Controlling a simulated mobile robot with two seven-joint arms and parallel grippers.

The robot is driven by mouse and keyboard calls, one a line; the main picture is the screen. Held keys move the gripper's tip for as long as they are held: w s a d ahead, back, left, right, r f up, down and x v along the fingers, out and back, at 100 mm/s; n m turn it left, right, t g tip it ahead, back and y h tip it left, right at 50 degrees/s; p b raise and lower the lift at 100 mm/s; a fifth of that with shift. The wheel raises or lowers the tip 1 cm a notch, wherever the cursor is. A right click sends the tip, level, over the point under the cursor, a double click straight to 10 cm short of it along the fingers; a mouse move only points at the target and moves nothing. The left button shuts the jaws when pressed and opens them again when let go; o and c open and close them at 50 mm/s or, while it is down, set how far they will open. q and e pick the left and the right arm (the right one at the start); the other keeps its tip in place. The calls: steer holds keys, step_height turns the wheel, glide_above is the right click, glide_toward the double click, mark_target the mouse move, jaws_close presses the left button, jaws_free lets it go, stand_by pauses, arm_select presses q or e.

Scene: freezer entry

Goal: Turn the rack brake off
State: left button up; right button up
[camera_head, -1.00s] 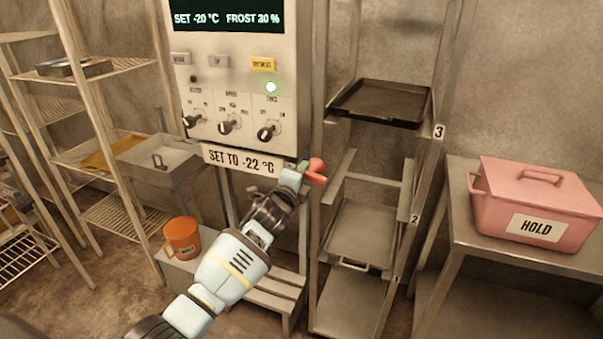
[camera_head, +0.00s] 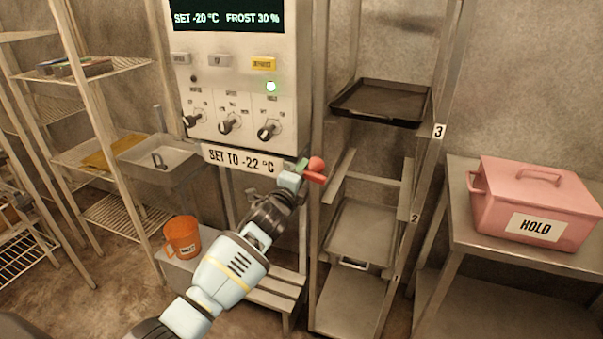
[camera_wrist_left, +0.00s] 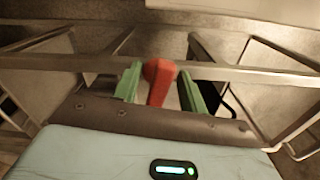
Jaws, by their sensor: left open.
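The rack brake is a red lever with a rounded end (camera_head: 316,166) at the left front post of the tall rack (camera_head: 318,220). My left gripper (camera_head: 302,172) reaches up to it from below left. In the left wrist view, the red lever (camera_wrist_left: 158,82) stands between the two green fingers of my left gripper (camera_wrist_left: 160,88). The fingers are apart, with a visible gap on each side of the lever. The far side of the lever is hidden. My right gripper is not in view.
A control panel (camera_head: 240,80) with knobs and a "SET TO -22 °C" plate (camera_head: 241,161) is just left of the lever. The rack holds a dark tray (camera_head: 380,103). An orange mug (camera_head: 182,238) stands on a low step. A pink "HOLD" box (camera_head: 535,205) sits on a right table.

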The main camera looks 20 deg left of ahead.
arm_select(q)
steer(key=s, duration=0.7)
steer(key=shift+a+p, duration=0.15)
steer(key=shift+p, duration=0.25)
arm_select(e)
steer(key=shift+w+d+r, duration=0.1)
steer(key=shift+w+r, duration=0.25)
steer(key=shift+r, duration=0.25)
arm_select(q)
steer(key=shift+r, duration=0.1)
steer(key=s+d+f+n+g+h, duration=0.15)
steer(key=s+f+n, duration=0.35)
steer(key=s+f, duration=0.6)
steer(key=s+d+f+n+g+y, duration=0.1)
steer(key=s+f+n+g, duration=0.25)
steer(key=s+f, duration=0.75)
steer(key=s+f+n+g, duration=0.2)
steer(key=s+f+n, duration=0.2)
steer(key=s, duration=0.8)
steer(key=s+f+n+g, duration=0.2)
steer(key=s+f+n, duration=0.3)
steer(key=s, duration=0.8)
steer(key=shift+d+n+h+p, duration=0.3)
steer(key=shift+d+n+h, duration=0.05)
steer(key=shift+d+h, duration=0.1)
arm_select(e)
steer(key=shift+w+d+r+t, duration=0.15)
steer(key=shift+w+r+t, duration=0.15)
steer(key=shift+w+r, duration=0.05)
